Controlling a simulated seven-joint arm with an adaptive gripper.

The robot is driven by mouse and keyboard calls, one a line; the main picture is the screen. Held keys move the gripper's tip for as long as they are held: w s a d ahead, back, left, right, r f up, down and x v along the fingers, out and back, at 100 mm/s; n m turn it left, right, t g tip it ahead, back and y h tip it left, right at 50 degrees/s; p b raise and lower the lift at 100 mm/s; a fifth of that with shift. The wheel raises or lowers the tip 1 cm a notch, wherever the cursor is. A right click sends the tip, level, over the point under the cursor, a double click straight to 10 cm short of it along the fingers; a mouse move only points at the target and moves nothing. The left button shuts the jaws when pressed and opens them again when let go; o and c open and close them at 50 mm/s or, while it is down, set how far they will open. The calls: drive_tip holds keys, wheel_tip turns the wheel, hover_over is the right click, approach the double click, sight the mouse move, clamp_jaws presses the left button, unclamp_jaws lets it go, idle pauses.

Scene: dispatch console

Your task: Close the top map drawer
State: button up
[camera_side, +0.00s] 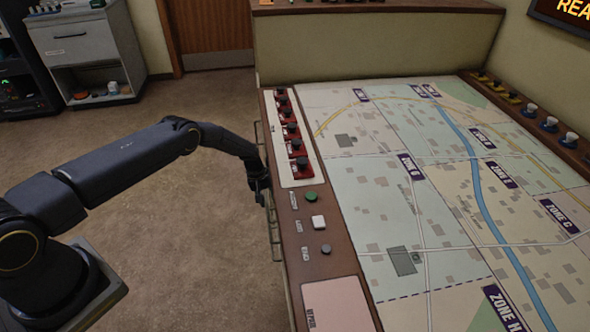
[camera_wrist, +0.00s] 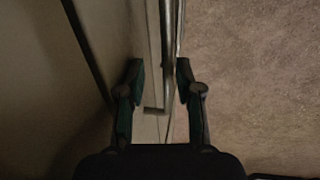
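My gripper (camera_side: 262,188) is at the left side of the map console, low beside its edge, in the side view. In the wrist view my gripper (camera_wrist: 160,74) has its two dark fingers apart, one on each side of a metal bar handle (camera_wrist: 168,45). I cannot tell whether either finger touches the bar. A pale drawer front (camera_wrist: 152,35) shows beside the handle. In the side view a pale handle bar (camera_side: 275,232) shows on the console's left side; the console top hides most of the drawers. I cannot tell how far the top drawer is out.
The console top (camera_side: 320,255) carries a row of red switches (camera_side: 291,130), a green button (camera_side: 311,196) and a large map (camera_side: 430,190). Open carpet (camera_side: 190,240) lies left of the console. A grey cabinet (camera_side: 85,50) stands at the back left.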

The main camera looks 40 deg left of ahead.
drive_tip(key=shift+a, duration=0.1)
drive_tip(key=shift+r, duration=0.2)
wheel_tip(320, 180, up, 11)
drive_tip(key=s+a, duration=0.1)
drive_tip(key=shift+s+a+r, duration=0.2)
drive_tip(key=shift+s+a, duration=0.1)
